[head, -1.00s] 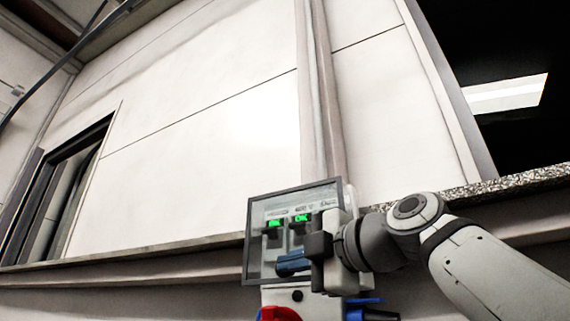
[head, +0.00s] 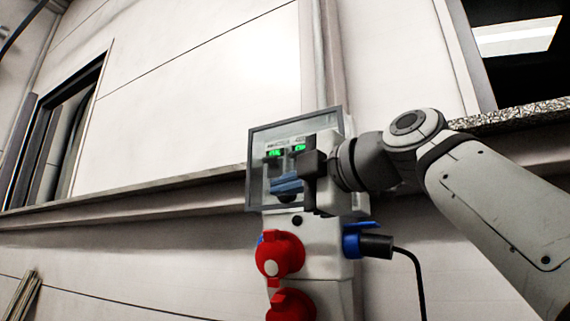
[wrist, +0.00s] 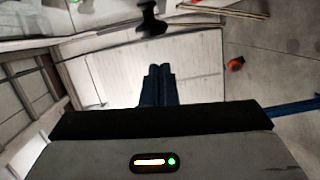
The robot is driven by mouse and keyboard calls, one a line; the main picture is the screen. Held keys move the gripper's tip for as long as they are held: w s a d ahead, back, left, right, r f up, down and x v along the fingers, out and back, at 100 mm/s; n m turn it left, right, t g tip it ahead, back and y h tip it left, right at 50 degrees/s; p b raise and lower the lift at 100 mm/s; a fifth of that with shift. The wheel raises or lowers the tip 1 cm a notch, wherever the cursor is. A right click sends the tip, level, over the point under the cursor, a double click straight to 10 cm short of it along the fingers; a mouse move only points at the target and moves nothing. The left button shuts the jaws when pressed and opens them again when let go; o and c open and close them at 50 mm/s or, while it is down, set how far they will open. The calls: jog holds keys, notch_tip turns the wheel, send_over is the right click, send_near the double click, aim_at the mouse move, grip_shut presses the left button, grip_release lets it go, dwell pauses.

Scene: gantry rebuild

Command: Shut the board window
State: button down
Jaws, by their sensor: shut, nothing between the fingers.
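The board (head: 308,236) is a pale grey box on the wall. Its window (head: 251,160) is a clear pane in a dark grey frame at the board's upper part, sticking out a little past the box's left side. Two green-lit displays show behind the pane. My gripper (head: 285,185) is at the window's lower right, its blue fingers shut and empty. It hides part of the frame's right and lower side. I cannot tell whether it touches the window or whether the window is fully shut. In the wrist view the shut fingers (wrist: 158,72) show centrally; the window is not clear there.
Red sockets (head: 280,254) stick out below the window. A blue plug (head: 358,241) with a black cable is at the board's right side. A ledge (head: 130,195) runs along the wall to the left. In the wrist view a small orange object (wrist: 235,65) lies on the floor.

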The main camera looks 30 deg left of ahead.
jog(key=s+b+v, duration=0.1)
jog(key=v, duration=0.9)
jog(key=shift+s, duration=0.15)
jog(key=shift+f, duration=0.1)
jog(key=w+d+f+m+t+h+p, duration=0.3)
jog(key=w+d+f+m+h+p, duration=0.8)
jog(key=f+m+p, duration=0.6)
jog(key=s+d+f+m+g+h+p, duration=0.2)
jog(key=s+d+f+m+p, duration=0.4)
jog(key=d+f, duration=0.3)
jog(key=s+d+f+m+g+h+p, duration=0.2)
jog(key=s+d+f+m+h+p, duration=0.2)
jog(key=d+f+m, duration=0.5)
jog(key=s+p, duration=0.2)
jog(key=s, duration=0.1)
jog(key=shift+s+d+f+g, duration=0.15)
jog(key=shift+f+g, duration=0.05)
jog(key=shift+g, duration=0.2)
